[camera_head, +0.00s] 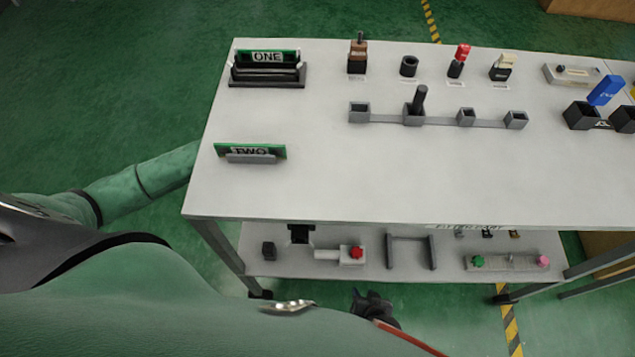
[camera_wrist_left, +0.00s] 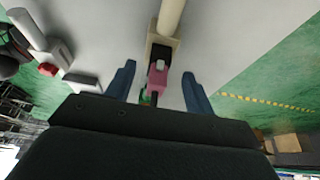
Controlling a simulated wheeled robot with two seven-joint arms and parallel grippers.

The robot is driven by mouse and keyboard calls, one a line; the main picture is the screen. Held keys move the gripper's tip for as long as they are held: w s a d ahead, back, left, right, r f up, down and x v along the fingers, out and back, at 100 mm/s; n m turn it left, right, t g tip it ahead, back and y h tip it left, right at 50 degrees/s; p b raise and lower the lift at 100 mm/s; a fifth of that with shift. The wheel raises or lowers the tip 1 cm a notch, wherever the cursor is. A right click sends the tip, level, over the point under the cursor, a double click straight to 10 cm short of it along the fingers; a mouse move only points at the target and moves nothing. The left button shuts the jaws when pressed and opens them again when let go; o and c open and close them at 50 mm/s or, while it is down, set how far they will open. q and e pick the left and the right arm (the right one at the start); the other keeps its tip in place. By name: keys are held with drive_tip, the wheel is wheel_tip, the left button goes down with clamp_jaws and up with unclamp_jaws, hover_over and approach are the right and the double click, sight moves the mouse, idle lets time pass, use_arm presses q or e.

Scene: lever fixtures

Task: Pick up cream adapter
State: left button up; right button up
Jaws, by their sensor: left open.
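A small cream piece (camera_head: 506,60) sits on a black block near the back edge of the upper tabletop; it looks like the cream adapter. My left gripper (camera_wrist_left: 155,80) is open in the left wrist view, and its hand is hidden in the head view. Between and beyond its fingers are a pink piece (camera_wrist_left: 157,78) and a cream block with a rod (camera_wrist_left: 170,18); I cannot tell whether these are the adapter or whether a finger touches them.
The upper tabletop (camera_head: 330,185) is clear at the front. It bears the ONE holder (camera_head: 267,80), the TWO holder (camera_head: 250,156) and a grey socket bar (camera_head: 440,120). The lower shelf (camera_head: 375,268) holds a red-button fixture (camera_head: 352,254) and a bar with green and pink knobs (camera_head: 510,263).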

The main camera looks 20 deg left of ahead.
use_arm(q)
drive_tip(key=x, duration=0.3)
drive_tip(key=shift+d+f, duration=0.1)
drive_tip(key=shift+f, duration=0.2)
clamp_jaws()
